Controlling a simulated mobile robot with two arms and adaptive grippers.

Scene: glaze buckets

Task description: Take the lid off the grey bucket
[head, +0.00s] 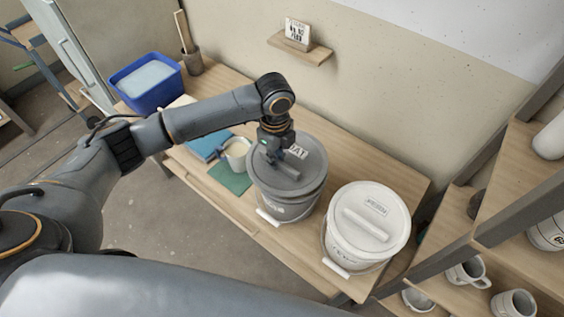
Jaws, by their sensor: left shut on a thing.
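The grey bucket (288,211) stands on the wooden table, with a thin handle and a pale grip at its front. Its grey lid (308,172) lies on top, with a small white label partly hidden by my gripper. I see no clear gap between lid and rim. My left gripper (272,157) comes down over the lid and is shut on its handle, which the fingers mostly hide. My right gripper is not in view.
A white lidded bucket (366,226) stands close on the right. A cream mug (236,154), a green mat (231,178) and a blue book (206,146) lie to the left. A blue tub (147,84) is at the far left. Shelves with mugs (468,271) stand at the right.

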